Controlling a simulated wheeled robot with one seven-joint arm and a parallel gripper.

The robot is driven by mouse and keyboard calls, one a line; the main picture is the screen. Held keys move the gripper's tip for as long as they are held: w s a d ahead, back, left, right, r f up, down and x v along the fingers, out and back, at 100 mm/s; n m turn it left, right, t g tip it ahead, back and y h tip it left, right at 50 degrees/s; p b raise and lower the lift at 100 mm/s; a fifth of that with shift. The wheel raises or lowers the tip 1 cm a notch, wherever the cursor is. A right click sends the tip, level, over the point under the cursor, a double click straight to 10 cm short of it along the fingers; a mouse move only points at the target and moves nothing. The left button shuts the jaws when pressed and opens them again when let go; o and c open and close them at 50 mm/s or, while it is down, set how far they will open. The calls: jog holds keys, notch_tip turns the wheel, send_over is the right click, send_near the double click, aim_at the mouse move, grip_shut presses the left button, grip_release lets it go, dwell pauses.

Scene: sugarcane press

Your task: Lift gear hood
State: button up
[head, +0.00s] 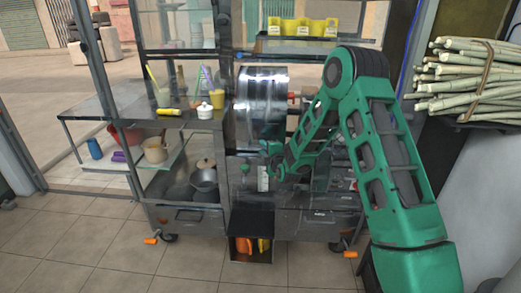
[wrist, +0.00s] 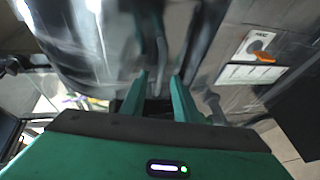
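The gear hood (head: 262,98) is a shiny, rounded metal cover in the middle of the cart. Its curved metal fills the upper left of the wrist view (wrist: 85,45). My gripper (head: 266,152) is just below the hood's lower edge in the head view. In the wrist view its two green fingers (wrist: 160,92) stand apart with a gap between them. A grey bar-like part shows beyond the gap; I cannot tell whether it belongs to the hood or whether a finger touches it.
A switch panel with an orange knob (wrist: 264,58) is close on the right. A bundle of cane (head: 465,75) is at right. Floor in front is clear.

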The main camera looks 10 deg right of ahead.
jog(key=shift+x, duration=1.05)
grip_shut()
